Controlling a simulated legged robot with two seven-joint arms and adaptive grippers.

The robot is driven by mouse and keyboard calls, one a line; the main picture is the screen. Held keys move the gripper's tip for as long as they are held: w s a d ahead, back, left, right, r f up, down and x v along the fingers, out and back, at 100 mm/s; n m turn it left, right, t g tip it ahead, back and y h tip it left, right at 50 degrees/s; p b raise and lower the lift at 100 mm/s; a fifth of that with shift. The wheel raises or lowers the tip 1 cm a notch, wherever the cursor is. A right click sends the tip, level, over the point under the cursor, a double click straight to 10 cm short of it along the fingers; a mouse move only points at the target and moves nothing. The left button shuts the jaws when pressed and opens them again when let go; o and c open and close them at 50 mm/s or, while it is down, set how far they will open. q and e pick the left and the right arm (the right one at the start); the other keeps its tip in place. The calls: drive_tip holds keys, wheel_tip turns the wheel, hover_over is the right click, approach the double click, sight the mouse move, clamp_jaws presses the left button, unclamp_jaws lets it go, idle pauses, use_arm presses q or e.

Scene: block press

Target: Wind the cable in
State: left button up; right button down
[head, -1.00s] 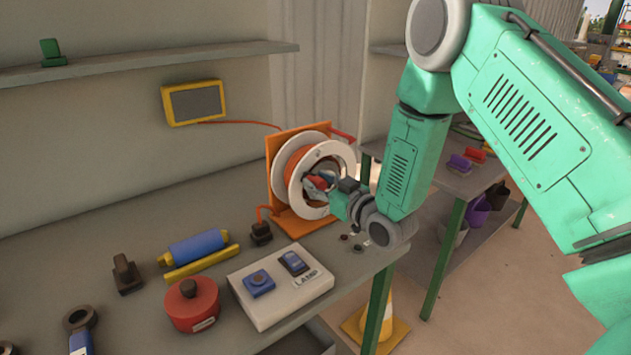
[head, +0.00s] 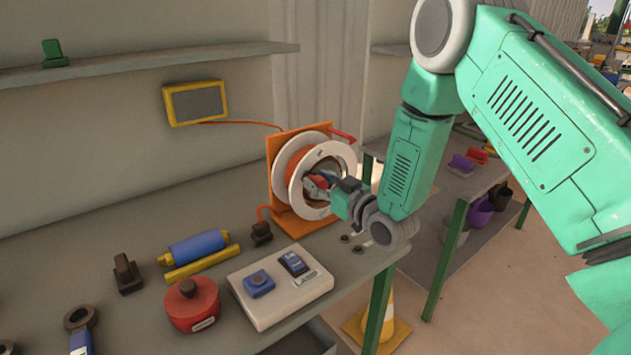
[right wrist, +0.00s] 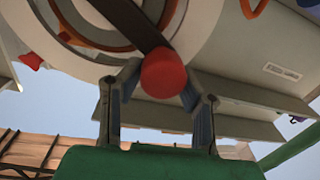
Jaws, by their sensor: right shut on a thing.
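The cable reel (head: 328,152) is a white-flanged drum on an orange stand (head: 301,228) near the far right edge of the bench, with orange cable (head: 297,160) wound between its flanges. In the right wrist view, a dark crank arm (right wrist: 131,20) crosses the reel's face and ends in a red knob (right wrist: 163,74). My right gripper (right wrist: 163,82) is shut on this knob, one finger on each side. In the head view the right gripper (head: 335,190) is at the reel's front face and partly hides the crank. My left gripper is out of view.
A white box marked LAMP (head: 285,303), a red round pot (head: 191,305) and a blue roller (head: 198,246) lie in front of and left of the reel. A yellow-framed screen (head: 195,102) hangs on the wall. A traffic cone (head: 385,318) stands below the bench edge.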

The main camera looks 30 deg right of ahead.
drive_tip(key=shift+d+f, duration=0.25)
drive_tip(key=shift+d, duration=0.15)
drive_tip(key=c, duration=1.1)
unclamp_jaws()
drive_tip(key=shift+w+d+f, duration=0.1)
drive_tip(key=shift+d+f, duration=0.1)
drive_tip(key=shift+d, duration=0.2)
drive_tip(key=shift+a+r, duration=0.25)
drive_tip(key=shift+a, duration=0.3)
drive_tip(key=s+d, duration=0.1)
drive_tip(key=s, duration=1.1)
drive_tip(key=shift+d, duration=0.2)
drive_tip(key=shift+f, duration=0.1)
